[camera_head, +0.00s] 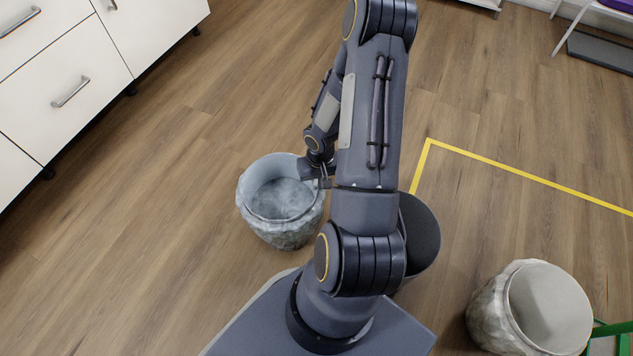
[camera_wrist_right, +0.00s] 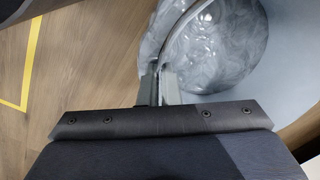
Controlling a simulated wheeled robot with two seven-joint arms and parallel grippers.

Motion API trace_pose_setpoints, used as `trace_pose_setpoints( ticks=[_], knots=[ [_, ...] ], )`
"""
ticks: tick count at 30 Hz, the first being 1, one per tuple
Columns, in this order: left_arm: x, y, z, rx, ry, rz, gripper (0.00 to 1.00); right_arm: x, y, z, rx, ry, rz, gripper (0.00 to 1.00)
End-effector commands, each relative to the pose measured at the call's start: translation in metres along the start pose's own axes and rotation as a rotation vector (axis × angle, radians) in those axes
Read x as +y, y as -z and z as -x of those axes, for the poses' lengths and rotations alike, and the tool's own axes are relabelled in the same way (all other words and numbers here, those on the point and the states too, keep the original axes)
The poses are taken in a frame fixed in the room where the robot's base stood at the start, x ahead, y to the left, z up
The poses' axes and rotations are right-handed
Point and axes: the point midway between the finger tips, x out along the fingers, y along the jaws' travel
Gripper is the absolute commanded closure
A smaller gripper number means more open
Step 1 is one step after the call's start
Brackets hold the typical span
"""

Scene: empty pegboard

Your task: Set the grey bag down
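The grey bag (camera_head: 288,232) is an open, round, crumpled bag with a marbled blue-grey surface, left of my right arm in the head view. It looks upright, and I cannot tell whether its bottom touches the floor. My right gripper (camera_head: 323,176) is at the right side of its rim, partly hidden behind my arm. In the wrist view, the fingers of my right gripper (camera_wrist_right: 158,84) are closed together on the rim of the grey bag (camera_wrist_right: 225,45). My left gripper is not in view.
A dark grey bin (camera_head: 424,235) stands behind my arm, partly hidden. A whitish open bag (camera_head: 495,318) is at lower right, beside a green frame (camera_head: 612,328). White drawers (camera_head: 60,85) stand at upper left. Yellow tape (camera_head: 520,170) marks the wooden floor; floor left of the bag is clear.

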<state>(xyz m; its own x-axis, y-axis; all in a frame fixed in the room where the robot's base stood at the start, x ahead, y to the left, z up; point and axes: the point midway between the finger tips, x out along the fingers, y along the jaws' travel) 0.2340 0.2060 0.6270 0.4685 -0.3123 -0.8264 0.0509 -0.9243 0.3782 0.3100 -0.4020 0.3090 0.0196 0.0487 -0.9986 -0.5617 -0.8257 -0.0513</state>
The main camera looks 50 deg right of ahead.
Motion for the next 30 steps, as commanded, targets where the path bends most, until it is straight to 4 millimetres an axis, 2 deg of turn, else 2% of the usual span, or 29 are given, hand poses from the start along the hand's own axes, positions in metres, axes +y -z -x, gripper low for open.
trace_pose_setpoints(
  ticks=[5, 6, 10, 20, 23, 30],
  knots=[
    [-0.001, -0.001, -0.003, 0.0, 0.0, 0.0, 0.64, 0.0, 0.0, -0.003, 0.0, 0.0, 0.0, 1.0],
    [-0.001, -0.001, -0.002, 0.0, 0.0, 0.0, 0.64, 0.0, 0.0, -0.002, 0.0, 0.0, 0.0, 0.93],
    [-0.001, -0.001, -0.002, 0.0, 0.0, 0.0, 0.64, 0.0, 0.0, -0.002, 0.0, 0.0, 0.0, 0.76],
    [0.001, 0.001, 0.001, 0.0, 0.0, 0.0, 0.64, 0.0, 0.0, 0.002, 0.0, 0.0, 0.0, 0.75],
    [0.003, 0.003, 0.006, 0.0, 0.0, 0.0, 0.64, 0.0, 0.001, 0.013, 0.003, 0.0, -0.001, 0.75],
    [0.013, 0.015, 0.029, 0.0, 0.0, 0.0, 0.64, 0.0, 0.001, 0.065, 0.004, 0.0, -0.001, 0.75]
  ],
)
